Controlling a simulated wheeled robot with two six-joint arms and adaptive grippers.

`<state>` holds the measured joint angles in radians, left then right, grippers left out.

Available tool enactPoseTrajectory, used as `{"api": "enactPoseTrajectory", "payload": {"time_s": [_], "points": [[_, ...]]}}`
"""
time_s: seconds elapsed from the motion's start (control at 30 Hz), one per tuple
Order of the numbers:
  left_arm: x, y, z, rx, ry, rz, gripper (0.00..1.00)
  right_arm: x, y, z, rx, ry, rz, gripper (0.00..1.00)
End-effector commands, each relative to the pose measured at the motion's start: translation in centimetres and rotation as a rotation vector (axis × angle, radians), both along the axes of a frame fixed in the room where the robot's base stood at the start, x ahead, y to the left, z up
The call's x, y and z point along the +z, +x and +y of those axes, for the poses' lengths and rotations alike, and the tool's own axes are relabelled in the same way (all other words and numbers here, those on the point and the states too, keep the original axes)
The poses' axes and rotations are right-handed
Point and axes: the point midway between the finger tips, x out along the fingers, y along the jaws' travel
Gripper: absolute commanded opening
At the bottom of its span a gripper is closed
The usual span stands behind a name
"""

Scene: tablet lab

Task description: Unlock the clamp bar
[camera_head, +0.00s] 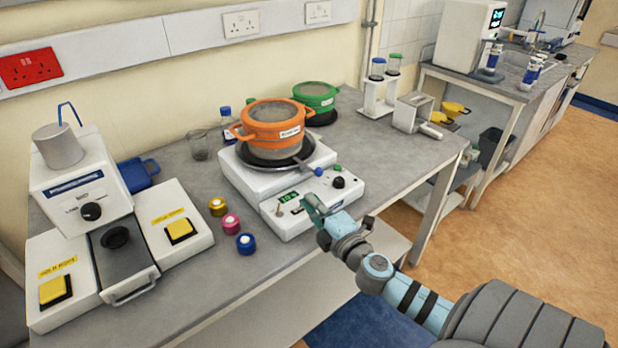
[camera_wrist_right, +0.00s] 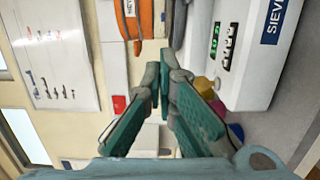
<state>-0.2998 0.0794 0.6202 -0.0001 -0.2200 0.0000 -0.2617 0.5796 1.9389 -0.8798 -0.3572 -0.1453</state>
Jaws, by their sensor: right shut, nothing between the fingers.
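The white sieve shaker (camera_head: 292,215) stands on the bench with an orange lidded pot (camera_head: 273,130) on its dark round plate. A short dark bar with a blue knob end (camera_head: 318,171) sticks out at the front of the plate; I take it for the clamp bar, but its latch is too small to read. My right gripper (camera_head: 312,207) is shut and empty at the front panel, below the blue knob. I cannot tell if it touches the shaker. In the right wrist view the green finger pads (camera_wrist_right: 163,80) are close together, with the orange pot (camera_wrist_right: 146,18) beyond. My left gripper is not shown.
Gold, pink and blue small round pieces (camera_head: 231,224) stand left of the shaker. A white press-like machine with yellow buttons (camera_head: 88,205) fills the left bench end. A green pot (camera_head: 316,97) stands behind. The bench right of the shaker is mostly clear.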

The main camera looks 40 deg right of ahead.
Motion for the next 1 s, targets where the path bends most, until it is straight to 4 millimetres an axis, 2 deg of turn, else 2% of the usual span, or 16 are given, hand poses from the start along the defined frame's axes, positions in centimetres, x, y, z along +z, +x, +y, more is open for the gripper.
{"api": "enactPoseTrajectory", "payload": {"time_s": [0.23, 0.47, 0.7, 1.0], "points": [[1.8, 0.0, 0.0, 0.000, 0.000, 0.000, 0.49, 0.5, 4.3, -0.7, -0.003, 0.005, -0.002, 0.00], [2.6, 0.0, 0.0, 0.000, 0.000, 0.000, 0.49, 0.3, 9.3, -1.4, -0.002, 0.006, -0.002, 0.00], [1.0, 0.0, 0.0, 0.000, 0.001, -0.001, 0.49, -0.2, 7.7, -4.4, 0.000, 0.000, 0.001, 0.00], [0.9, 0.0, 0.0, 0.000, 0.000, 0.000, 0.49, 0.1, 7.3, -4.9, 0.000, 0.004, -0.001, 0.00]]}}
